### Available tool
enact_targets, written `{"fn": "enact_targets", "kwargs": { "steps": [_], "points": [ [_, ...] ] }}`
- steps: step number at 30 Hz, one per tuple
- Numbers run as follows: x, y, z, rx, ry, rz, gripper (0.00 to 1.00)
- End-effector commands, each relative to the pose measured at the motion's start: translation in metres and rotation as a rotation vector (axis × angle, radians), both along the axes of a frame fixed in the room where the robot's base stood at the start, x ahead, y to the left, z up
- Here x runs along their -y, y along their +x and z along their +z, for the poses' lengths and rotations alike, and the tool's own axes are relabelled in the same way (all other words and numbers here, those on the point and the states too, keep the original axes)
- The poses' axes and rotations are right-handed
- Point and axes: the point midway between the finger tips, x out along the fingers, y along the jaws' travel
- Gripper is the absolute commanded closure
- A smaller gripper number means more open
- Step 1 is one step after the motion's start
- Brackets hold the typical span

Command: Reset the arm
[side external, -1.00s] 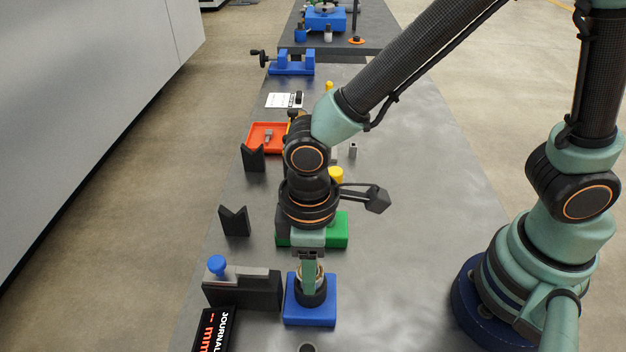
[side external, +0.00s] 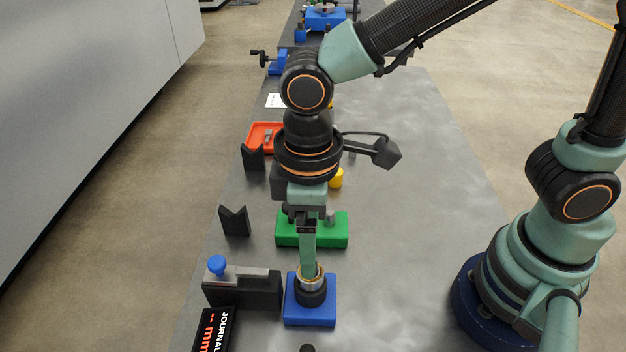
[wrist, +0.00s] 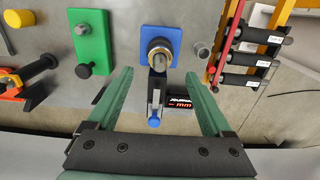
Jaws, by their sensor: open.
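My gripper (side external: 309,262) points down above the blue block (side external: 318,317) in the side view. In the wrist view my gripper (wrist: 157,88) shows two green fingers spread wide apart, with nothing between the tips. The blue block (wrist: 172,34) carries a dark round holder (side external: 309,296) with a metal ring part (wrist: 160,52) in it. That part stands upright in the holder, beyond the fingertips in the wrist view. In the side view a finger partly covers it.
A green block (side external: 325,235) with posts stands behind the blue block. A dark fixture with a blue knob (side external: 216,264) and a JOURNAL display (side external: 212,330) stand left. A V-block (side external: 235,221) and an orange tray (side external: 262,136) lie farther back.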

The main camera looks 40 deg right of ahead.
Motion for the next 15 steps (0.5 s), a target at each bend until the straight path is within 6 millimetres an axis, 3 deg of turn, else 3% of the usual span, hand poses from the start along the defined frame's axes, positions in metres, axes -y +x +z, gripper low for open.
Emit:
{"fn": "enact_targets", "kwargs": {
  "steps": [6,11,15],
  "points": [
    [0.0,0.0,0.037,0.002,0.002,0.0,0.16],
    [0.001,0.0,0.05,0.001,0.001,-0.002,0.16],
    [0.018,0.011,0.059,0.029,0.026,-0.066,0.16]
  ]
}}
